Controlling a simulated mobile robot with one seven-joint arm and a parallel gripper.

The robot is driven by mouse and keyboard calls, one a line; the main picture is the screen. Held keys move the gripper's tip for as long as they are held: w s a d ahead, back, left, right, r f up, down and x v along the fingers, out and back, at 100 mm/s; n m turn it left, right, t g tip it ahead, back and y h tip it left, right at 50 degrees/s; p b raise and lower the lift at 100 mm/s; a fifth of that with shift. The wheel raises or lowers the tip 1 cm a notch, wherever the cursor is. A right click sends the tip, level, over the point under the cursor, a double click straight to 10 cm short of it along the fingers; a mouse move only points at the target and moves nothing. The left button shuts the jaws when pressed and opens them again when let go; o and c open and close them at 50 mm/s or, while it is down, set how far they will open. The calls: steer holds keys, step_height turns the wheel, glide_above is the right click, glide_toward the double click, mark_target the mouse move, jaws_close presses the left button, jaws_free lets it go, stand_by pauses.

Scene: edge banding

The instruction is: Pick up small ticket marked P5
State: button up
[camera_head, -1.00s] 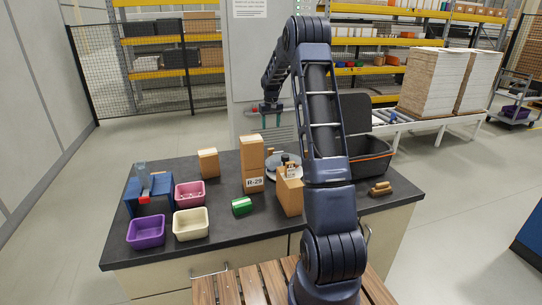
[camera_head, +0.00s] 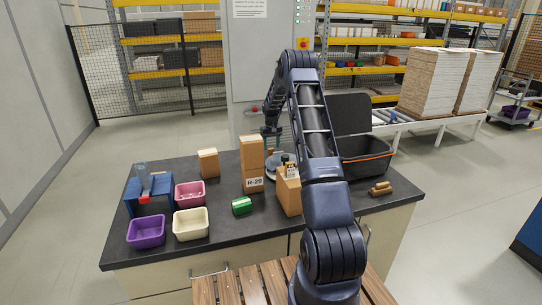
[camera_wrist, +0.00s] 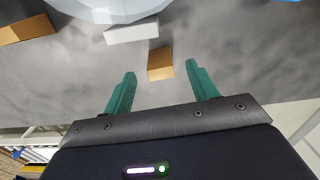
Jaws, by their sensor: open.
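My gripper (camera_head: 271,135) is open and empty, pointing down over the back of the dark worktop, behind the round pale dish-like object (camera_head: 279,160). In the wrist view its two green fingers (camera_wrist: 160,70) are apart. A small brown block (camera_wrist: 160,62) lies just beyond and between the fingertips, apart from them. A white flat piece (camera_wrist: 132,32) lies beyond it by the round rim (camera_wrist: 110,8). I cannot read P5 anywhere. A small white label (camera_head: 291,172) on a cardboard box (camera_head: 289,194) is too small to read.
A taller carton (camera_head: 251,158) marked R-29 stands left of the dish. Pink (camera_head: 189,194), cream (camera_head: 190,224) and purple (camera_head: 146,231) bins, and a green-and-white block (camera_head: 242,206), sit on the left half. A black crate (camera_head: 366,160) stands at the right. The front edge is clear.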

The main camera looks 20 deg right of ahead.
mark_target(271, 149)
steer(key=shift+f, duration=2.7)
steer(key=c, duration=1)
